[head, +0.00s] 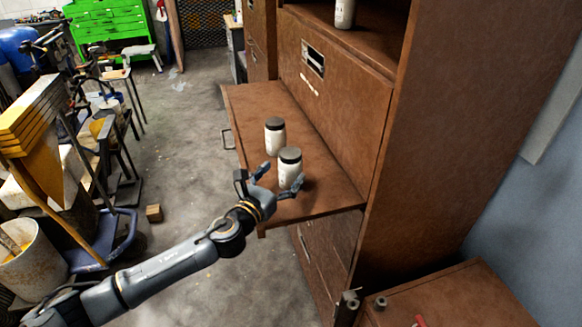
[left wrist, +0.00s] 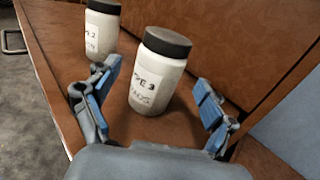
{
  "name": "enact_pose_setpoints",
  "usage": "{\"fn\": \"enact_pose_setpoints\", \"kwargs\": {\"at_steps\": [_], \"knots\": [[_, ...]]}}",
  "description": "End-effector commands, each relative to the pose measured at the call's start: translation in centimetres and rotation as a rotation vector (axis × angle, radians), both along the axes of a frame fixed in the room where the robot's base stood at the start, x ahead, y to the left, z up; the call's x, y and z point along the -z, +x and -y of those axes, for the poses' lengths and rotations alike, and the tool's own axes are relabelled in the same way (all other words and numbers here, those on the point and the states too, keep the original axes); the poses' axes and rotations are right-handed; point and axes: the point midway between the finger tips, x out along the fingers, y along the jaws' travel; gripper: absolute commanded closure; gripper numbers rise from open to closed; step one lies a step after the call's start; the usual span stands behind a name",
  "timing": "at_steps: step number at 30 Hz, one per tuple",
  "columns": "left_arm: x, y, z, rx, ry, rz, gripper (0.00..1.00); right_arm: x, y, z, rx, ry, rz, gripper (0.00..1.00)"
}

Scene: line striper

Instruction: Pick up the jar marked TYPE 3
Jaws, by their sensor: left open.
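The jar marked TYPE 3 (left wrist: 158,75) is white with a dark lid and a handwritten label, partly readable in the left wrist view. It stands upright on the pulled-out brown shelf, and it is the nearer jar (head: 290,168) in the head view. My left gripper (head: 279,181) is open, with its blue fingers (left wrist: 155,100) on either side of the jar and gaps showing between fingers and glass. A second white jar, its label ending in 2 (left wrist: 101,30), stands behind and to the left; it also shows in the head view (head: 275,138). My right gripper is not seen.
The brown shelf (head: 325,190) juts from a tall brown cabinet (head: 335,90), whose upright face rises close to the right of the jars. Another jar (head: 344,13) stands on a higher shelf. Cluttered equipment stands at the left. The grey floor (head: 200,120) between is mostly clear.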

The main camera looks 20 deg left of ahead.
Motion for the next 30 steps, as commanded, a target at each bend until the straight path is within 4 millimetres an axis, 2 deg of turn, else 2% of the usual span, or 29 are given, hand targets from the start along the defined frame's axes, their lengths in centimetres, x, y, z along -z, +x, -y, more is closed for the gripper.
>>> {"fn": "enact_pose_setpoints", "kwargs": {"at_steps": [2,5,10,18,27,30], "knots": [[-0.7,1.2,0.3,-0.001,-0.001,0.002,0.16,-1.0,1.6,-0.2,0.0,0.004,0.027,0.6],[-0.9,2.7,0.6,-0.001,-0.002,0.003,0.16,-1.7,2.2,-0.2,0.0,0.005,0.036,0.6],[-0.5,4.3,0.9,-0.002,0.0,0.001,0.16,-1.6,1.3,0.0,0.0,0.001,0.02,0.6],[-0.4,4.5,0.9,0.0,0.0,0.001,0.18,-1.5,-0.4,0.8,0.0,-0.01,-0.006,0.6],[-0.4,4.5,0.9,-0.001,0.0,0.001,0.8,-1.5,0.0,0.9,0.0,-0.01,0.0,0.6],[-0.6,4.5,0.9,-0.001,-0.001,0.004,0.96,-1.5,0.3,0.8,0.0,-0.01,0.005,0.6]]}}
